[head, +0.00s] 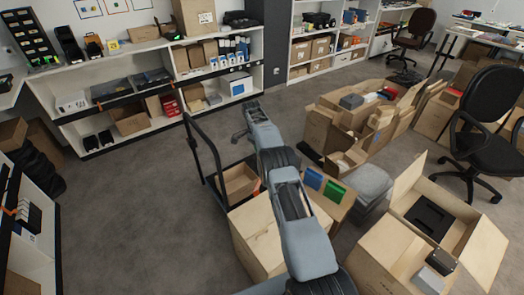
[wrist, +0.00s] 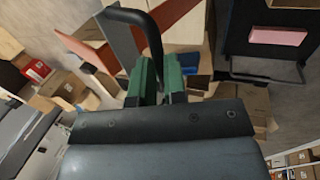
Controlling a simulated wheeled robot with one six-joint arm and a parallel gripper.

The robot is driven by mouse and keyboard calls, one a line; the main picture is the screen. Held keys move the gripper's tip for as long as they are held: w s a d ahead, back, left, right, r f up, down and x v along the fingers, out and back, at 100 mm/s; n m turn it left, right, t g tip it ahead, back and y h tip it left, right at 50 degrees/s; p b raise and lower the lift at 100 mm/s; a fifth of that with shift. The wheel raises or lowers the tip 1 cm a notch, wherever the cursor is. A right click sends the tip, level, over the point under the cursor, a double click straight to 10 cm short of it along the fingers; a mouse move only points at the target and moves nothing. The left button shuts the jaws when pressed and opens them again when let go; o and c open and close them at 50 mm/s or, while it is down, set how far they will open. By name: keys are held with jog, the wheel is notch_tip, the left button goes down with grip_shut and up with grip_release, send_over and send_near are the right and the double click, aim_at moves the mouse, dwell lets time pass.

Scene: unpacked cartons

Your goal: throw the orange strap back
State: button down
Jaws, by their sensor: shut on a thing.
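My gripper (wrist: 158,86) shows in the wrist view, with two green fingers close together beyond its dark grey body. A black curved strip (wrist: 151,32) bends over from the upper left and runs down between the fingers, which are shut on it. I cannot make out a clear orange strap there. Reddish-brown flat pieces (wrist: 124,34) lie beyond the fingers, at the upper left. In the head view my arm reaches up the middle of the picture, and its fingertips cannot be made out. A small orange item (head: 22,210) shows on the shelf at the left edge.
A black-handled cart (head: 207,140) carrying an open carton (head: 238,183) stands just left of my arm. Open cartons (head: 385,250) crowd the right, near an office chair (head: 485,130). Shelves (head: 150,50) line the back wall. Grey floor (head: 130,220) is clear at the left.

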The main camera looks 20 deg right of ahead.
jog(key=shift+s+a+f, duration=0.1)
jog(key=shift+a+f, duration=0.1)
jog(key=shift+f, duration=0.45)
jog(key=c, duration=1.6)
grip_release()
jog(key=shift+o, duration=0.9)
jog(key=shift+w+f, duration=0.1)
jog(key=shift+w, duration=0.1)
jog(key=shift+o, duration=1.3)
jog(key=shift+d+r, duration=0.15)
jog(key=shift+r, duration=0.1)
jog(key=shift+r, duration=0.1)
jog(key=r, duration=0.3)
jog(key=shift+s+r+b, duration=0.2)
jog(key=shift+s+b, duration=0.1)
jog(key=s+a+r+b, duration=0.2)
jog(key=s+r+b, duration=0.1)
jog(key=s+r, duration=0.6)
jog(key=s, duration=0.4)
jog(key=shift+s+r, duration=0.15)
